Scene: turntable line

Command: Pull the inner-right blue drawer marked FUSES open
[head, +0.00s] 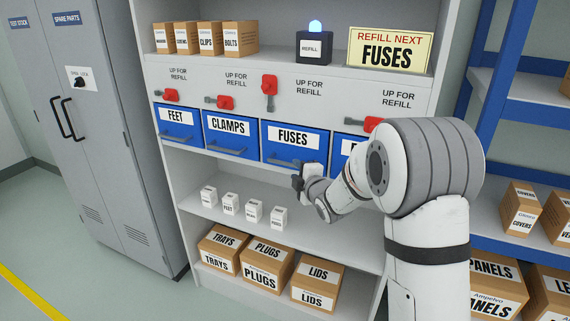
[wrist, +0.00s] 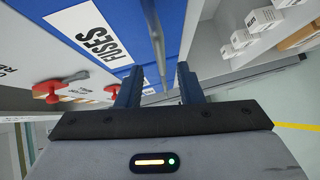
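The blue FUSES drawer (head: 276,152) is the third from the left in the row and looks shut, its front level with its neighbours. It also fills the upper middle of the wrist view (wrist: 120,25), with its label sideways. My gripper (head: 304,176) is at the lower part of this drawer, by its grey handle. In the wrist view the two dark fingers (wrist: 158,88) are apart. The handle bar (wrist: 158,45) runs down between them, with a gap on either side. The red lever (head: 268,88) above the FUSES drawer stands upright.
The FEET (head: 174,133) and CLAMPS (head: 230,148) drawers are to the left; another blue drawer (head: 345,146) is partly behind my arm. Other red levers lie sideways. Small white boxes (head: 254,212) stand on the shelf below. A FUSES refill sign (head: 390,50) stands above.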

